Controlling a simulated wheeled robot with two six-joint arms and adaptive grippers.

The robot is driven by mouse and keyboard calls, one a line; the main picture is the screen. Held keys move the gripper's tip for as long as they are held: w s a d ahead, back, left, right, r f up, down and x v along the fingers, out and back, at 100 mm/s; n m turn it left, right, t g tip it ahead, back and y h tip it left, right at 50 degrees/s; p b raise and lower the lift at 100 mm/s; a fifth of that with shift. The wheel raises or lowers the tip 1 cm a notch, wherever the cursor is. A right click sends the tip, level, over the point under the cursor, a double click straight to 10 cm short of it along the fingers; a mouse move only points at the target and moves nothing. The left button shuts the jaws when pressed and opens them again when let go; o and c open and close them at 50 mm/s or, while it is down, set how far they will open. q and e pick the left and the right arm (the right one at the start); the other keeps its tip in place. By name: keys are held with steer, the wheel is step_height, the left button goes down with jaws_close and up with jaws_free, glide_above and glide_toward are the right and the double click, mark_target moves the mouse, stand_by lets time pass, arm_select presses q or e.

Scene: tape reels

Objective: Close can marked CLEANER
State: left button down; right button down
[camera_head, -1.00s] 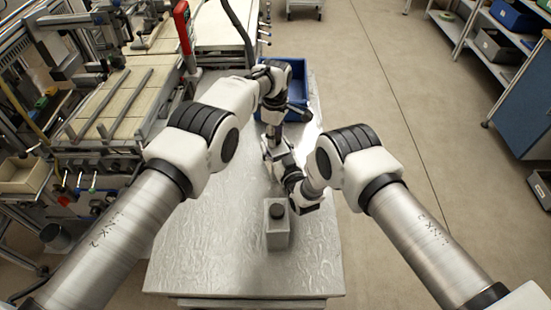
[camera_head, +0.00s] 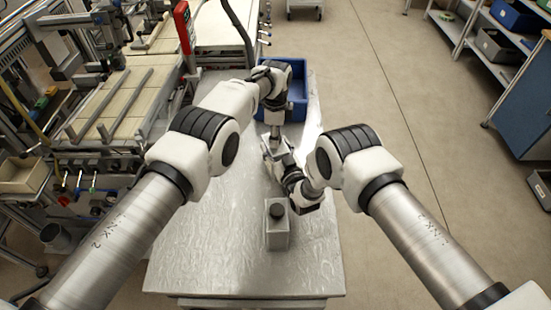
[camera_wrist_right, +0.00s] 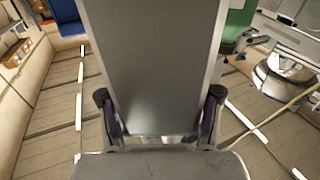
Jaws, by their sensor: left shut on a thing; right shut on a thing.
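My left gripper (camera_head: 275,126) points down at the far middle of the table, right above a light grey metal can (camera_head: 275,147). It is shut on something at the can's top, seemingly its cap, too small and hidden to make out. My right gripper (camera_wrist_right: 160,118) is shut on this grey can, whose plain face (camera_wrist_right: 155,65) fills the middle of the right wrist view between the two fingers. Another grey can (camera_head: 277,239) with a dark round cap stands upright on the near part of the table. No CLEANER marking is readable on either can.
A blue bin (camera_head: 298,92) stands at the table's far end, behind my left gripper. The metal table (camera_head: 205,250) is bare at its near left. A workbench with rails (camera_head: 110,110) borders it on the left. Open floor lies to the right.

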arm_select(q)
steer(key=c, duration=0.6)
jaws_free()
arm_select(e)
steer(key=shift+c, duration=0.8)
jaws_free()
arm_select(q)
step_height(320, 180, up, 12)
steer(key=shift+w+f, duration=0.1)
arm_select(e)
steer(key=v, duration=1.2)
